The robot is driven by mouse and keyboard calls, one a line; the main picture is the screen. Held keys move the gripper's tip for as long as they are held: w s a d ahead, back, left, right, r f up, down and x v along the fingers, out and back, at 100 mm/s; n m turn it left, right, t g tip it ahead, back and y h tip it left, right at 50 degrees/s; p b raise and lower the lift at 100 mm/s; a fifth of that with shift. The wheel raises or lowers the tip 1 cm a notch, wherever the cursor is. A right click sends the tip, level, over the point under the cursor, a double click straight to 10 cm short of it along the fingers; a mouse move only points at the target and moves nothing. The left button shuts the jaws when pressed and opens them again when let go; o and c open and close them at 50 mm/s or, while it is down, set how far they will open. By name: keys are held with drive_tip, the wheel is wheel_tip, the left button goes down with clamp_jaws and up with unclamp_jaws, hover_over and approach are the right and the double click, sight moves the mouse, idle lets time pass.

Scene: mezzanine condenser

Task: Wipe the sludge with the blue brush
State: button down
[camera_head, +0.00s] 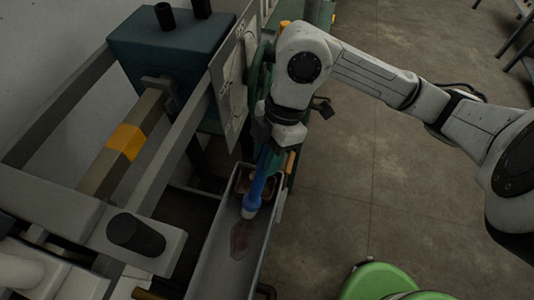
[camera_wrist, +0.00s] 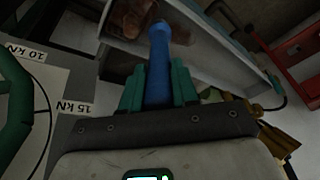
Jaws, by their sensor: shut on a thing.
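The blue brush (camera_head: 255,190) is in my gripper (camera_head: 268,150), pointing down into a grey metal trough in the head view. Its pale head end is low, just above or touching the trough floor; I cannot tell which. In the wrist view the blue handle (camera_wrist: 158,70) stands between the green fingers of my gripper (camera_wrist: 158,85), which are shut on it. A brownish sludge patch (camera_head: 240,240) lies on the trough floor just below the brush head in the head view. The grey trough (camera_head: 215,262) also shows in the wrist view (camera_wrist: 215,65).
A white dial plate (camera_head: 232,75) stands left of my gripper; its markings show in the wrist view (camera_wrist: 62,105). Reddish-brown pieces (camera_head: 243,182) lie at the trough's far end. Grey beams and a teal box (camera_head: 165,45) fill the left. Open floor (camera_head: 345,200) lies right.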

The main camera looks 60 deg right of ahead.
drive_tip(key=shift+f+b, duration=0.4)
drive_tip(key=shift+f, duration=0.05)
drive_tip(key=shift+a, duration=0.1)
drive_tip(key=shift+s+a, duration=1.9)
drive_tip(key=shift+a, duration=3.75)
drive_tip(key=shift+w+d+f+b, duration=0.1)
drive_tip(key=shift+w+d+b, duration=0.5)
drive_tip(key=shift+d, duration=0.9)
drive_tip(key=shift+w+d+r+b, duration=0.1)
drive_tip(key=shift+w+d+b, duration=0.25)
drive_tip(key=shift+d+b, duration=0.8)
drive_tip(key=shift+w+d+f+b, duration=0.1)
drive_tip(key=shift+w+d+b, duration=0.35)
drive_tip(key=shift+d, duration=1.4)
drive_tip(key=shift+w+d+b, duration=0.2)
drive_tip(key=shift+w+d, duration=0.05)
drive_tip(key=shift+d, duration=0.35)
drive_tip(key=shift+w+d+b, duration=0.15)
drive_tip(key=shift+w+d, duration=0.1)
drive_tip(key=shift+d, duration=0.35)
drive_tip(key=shift+r, duration=0.25)
